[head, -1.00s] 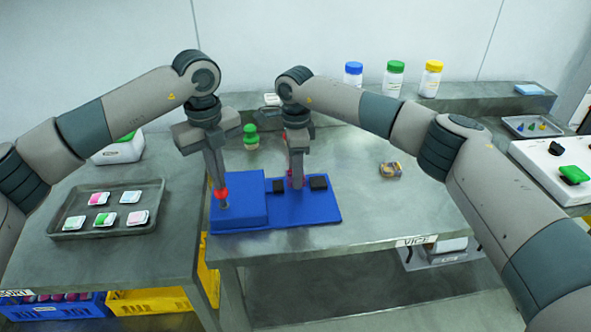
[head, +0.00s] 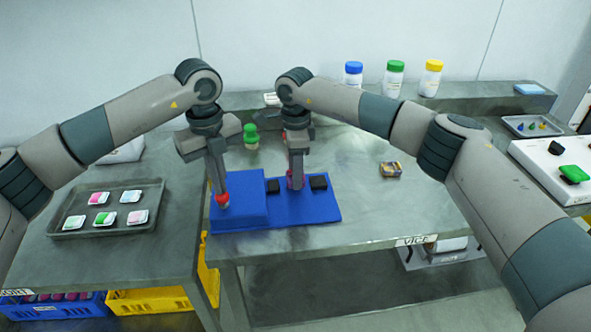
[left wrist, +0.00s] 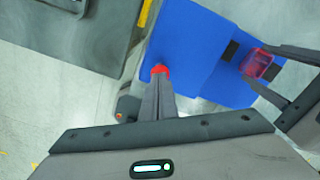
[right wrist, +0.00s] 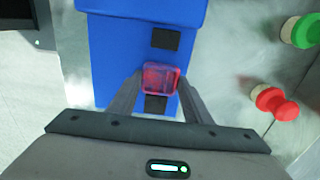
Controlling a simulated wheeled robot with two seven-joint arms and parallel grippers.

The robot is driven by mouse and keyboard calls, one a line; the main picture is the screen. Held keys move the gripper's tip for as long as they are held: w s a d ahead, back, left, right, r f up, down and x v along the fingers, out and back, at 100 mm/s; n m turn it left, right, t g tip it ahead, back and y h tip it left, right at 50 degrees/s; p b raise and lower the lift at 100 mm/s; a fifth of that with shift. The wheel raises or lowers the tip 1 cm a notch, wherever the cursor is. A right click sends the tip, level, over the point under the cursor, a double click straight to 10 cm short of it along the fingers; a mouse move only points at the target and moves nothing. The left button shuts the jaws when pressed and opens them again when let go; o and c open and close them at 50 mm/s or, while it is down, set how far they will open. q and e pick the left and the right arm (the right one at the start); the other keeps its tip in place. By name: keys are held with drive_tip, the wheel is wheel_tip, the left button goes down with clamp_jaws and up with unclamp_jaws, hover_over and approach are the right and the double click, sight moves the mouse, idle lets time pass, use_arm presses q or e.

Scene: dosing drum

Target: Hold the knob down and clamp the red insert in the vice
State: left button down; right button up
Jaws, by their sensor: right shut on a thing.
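A blue vice (head: 325,214) stands on the table, with a raised block at its left. The red knob (head: 222,201) sits low on that block; it also shows in the left wrist view (left wrist: 160,70). My left gripper (head: 220,190) points down with its fingers together, tips at the knob's top. The red insert (right wrist: 160,76) stands between the two black jaws (right wrist: 165,39) (right wrist: 155,104), with a gap showing to at least the upper one. My right gripper (right wrist: 160,82) is shut on the insert from both sides. In the head view its fingers mostly hide the insert.
A green-topped piece (head: 251,136) and a red-topped one (right wrist: 275,103) stand behind the vice. A small patterned block (head: 391,170) lies to the right. A tray (head: 150,188) of several small packs is at left. The table's right front is clear.

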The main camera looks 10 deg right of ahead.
use_arm(q)
drive_tip(key=shift+s+f, duration=0.1)
use_arm(e)
drive_tip(key=shift+f, duration=0.2)
drive_tip(key=shift+f, duration=0.6)
drive_tip(key=o, duration=1.6)
wheel_tip(320, 180, up, 9)
